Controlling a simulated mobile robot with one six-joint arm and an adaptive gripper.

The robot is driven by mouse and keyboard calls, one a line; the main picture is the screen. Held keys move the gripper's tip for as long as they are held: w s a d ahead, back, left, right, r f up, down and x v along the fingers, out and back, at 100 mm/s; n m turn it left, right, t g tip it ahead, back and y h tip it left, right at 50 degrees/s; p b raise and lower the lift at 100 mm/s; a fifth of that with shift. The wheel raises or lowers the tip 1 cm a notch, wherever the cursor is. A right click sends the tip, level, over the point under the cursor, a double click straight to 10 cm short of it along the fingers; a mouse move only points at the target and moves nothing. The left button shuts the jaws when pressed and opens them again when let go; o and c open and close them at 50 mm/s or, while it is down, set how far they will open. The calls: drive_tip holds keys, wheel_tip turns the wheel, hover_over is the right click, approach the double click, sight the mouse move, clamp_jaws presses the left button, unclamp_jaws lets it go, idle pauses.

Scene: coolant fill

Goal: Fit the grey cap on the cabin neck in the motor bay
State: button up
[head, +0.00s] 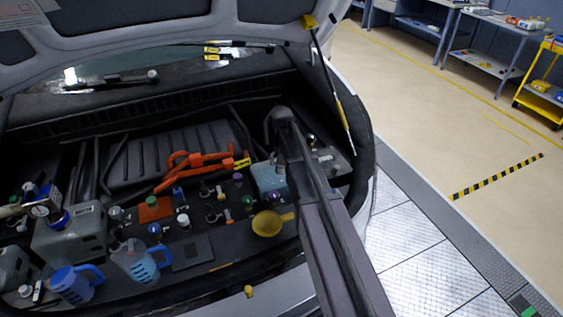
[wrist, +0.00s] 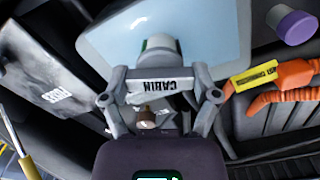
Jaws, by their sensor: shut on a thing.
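In the wrist view my gripper (wrist: 160,78) is shut on the grey cap (wrist: 158,60), with one finger on each side. The cap is in line with the pale neck of the light blue tank (wrist: 215,30), its greenish-white end beside the tank. A label reading CABIN shows between the fingers. I cannot tell whether the cap is seated on the neck or just above it.
A purple cap (wrist: 297,27) stands close by in the wrist view, near orange cables (wrist: 285,85). In the head view, several small caps, a yellow funnel (head: 267,224) and blue jugs (head: 140,262) crowd the bay. The yellow-and-black hood strut (head: 330,85) rises right of my arm.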

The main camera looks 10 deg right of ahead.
drive_tip(key=shift+m, duration=1)
drive_tip(key=shift+m, duration=1.6)
drive_tip(key=o, duration=0.8)
drive_tip(key=shift+a, duration=0.1)
